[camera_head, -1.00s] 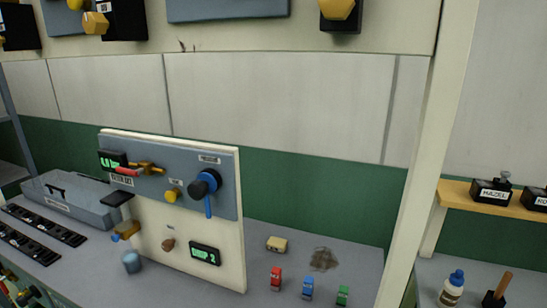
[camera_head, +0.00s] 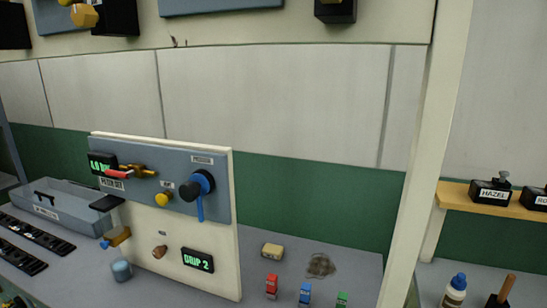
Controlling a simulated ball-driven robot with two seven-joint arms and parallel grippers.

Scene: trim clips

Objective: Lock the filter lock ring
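A blue ring with a blue handle (camera_head: 200,207) sits around a dark round body (camera_head: 190,190) on the right part of the upright panel (camera_head: 218,155). The handle points straight down. This looks like the lock ring, but the label above it is too small to read surely. Neither of my grippers is in view.
The panel also carries a red-handled brass valve (camera_head: 130,172), a yellow knob (camera_head: 163,199) and a display reading "DRIP 2" (camera_head: 198,260). A clear bluish cup (camera_head: 122,271) stands before it. Red (camera_head: 272,285), blue (camera_head: 305,293) and green (camera_head: 342,299) clips stand right. A post (camera_head: 425,150) rises farther right.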

